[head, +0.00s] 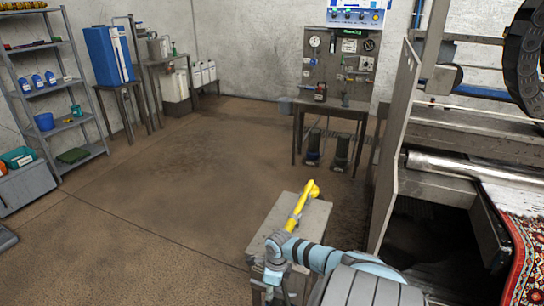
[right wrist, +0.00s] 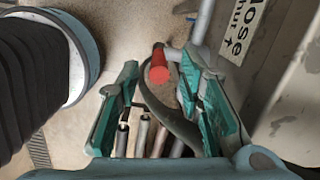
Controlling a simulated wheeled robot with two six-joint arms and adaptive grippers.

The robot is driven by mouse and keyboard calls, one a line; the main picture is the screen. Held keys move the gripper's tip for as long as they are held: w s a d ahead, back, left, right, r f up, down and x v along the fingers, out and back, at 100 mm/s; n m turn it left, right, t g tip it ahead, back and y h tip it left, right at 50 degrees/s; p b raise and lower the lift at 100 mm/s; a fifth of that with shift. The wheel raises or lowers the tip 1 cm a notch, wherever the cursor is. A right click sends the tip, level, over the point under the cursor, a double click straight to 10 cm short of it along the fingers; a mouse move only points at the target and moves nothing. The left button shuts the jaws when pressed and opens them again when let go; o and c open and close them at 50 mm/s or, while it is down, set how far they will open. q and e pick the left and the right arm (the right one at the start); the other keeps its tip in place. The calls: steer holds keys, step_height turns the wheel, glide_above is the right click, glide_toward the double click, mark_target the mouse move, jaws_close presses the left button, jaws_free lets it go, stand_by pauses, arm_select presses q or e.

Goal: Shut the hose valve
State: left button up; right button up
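In the right wrist view, a red-tipped valve handle (right wrist: 159,66) shows between the fingertips of my right gripper (right wrist: 160,82). The teal fingers are apart, with gaps beside the red tip; I cannot tell whether either touches it. A white label (right wrist: 243,32) reading "Hose" and "shut" with an arrow is at the upper right. The valve body is partly hidden by the right finger. In the head view my right arm reaches over a grey stand (head: 314,216); its gripper cannot be made out there. My left gripper is not in view.
A yellow tool (head: 301,204) lies on the stand. Several pipe ends (right wrist: 142,135) show between the fingers. A grey panel (head: 398,140) and a machine with a patterned rug (head: 522,225) are on the right. The floor at left is open, with shelves (head: 45,85) beyond.

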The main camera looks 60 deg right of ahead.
step_height(320, 180, up, 10)
steer(key=s, duration=0.1)
steer(key=shift+f, duration=0.2)
